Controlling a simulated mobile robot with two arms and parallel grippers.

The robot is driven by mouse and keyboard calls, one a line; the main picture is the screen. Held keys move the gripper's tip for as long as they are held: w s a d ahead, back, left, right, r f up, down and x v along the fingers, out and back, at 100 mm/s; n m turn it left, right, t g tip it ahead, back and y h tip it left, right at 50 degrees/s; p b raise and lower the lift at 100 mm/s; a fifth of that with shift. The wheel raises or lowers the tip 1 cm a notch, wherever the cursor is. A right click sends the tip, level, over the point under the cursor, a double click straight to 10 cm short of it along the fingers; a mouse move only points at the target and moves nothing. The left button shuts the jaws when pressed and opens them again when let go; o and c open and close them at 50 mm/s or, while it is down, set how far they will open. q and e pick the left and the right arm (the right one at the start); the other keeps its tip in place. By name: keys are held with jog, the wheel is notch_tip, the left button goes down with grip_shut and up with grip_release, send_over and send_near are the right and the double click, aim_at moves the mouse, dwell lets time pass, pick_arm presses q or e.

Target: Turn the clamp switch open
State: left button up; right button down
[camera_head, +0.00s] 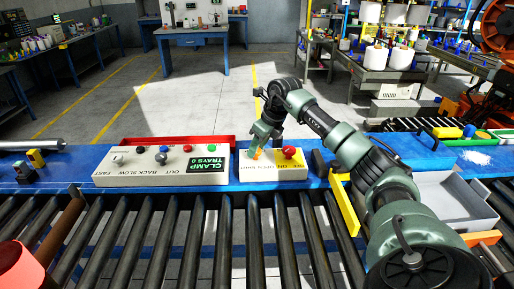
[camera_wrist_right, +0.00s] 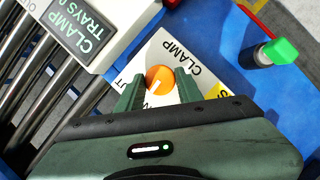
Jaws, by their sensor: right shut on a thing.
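The clamp switch is an orange round knob (camera_head: 257,154) on a small white control box (camera_head: 275,173) marked OPEN and SHUT. My right gripper (camera_head: 258,149) reaches down onto the knob from above. In the wrist view its two green fingers (camera_wrist_right: 159,88) sit on either side of the knob, shut on it. The fingers cover part of the labels, so I cannot tell which setting the pointer marks. My left gripper is not in view.
A red mushroom button (camera_head: 289,151) is right of the knob. A larger panel (camera_head: 135,178) with a CLAMP TRAYS display (camera_head: 206,164) and several buttons stands to the left. A green-capped post (camera_wrist_right: 280,52) is nearby in the wrist view. Dark rollers (camera_head: 190,235) run in front.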

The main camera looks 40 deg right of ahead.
jog(key=n, duration=0.2)
jog(key=n+y, duration=0.1)
jog(key=n, duration=0.1)
jog(key=shift+w+d+r+n+g+y+p, duration=0.1)
jog(key=shift+d+r+n+g+y+p, duration=0.05)
jog(key=shift+n+g+y+p, duration=0.2)
jog(key=shift+n+g+y, duration=0.35)
jog(key=shift+n, duration=1.1)
jog(key=c, duration=0.9)
grip_release()
jog(key=shift+w, duration=0.1)
jog(key=shift+c, duration=0.2)
jog(key=shift+d+r, duration=0.15)
jog(key=shift+r, duration=0.05)
jog(key=b+v, duration=0.1)
jog(key=v, duration=0.6)
jog(key=shift+b, duration=0.35)
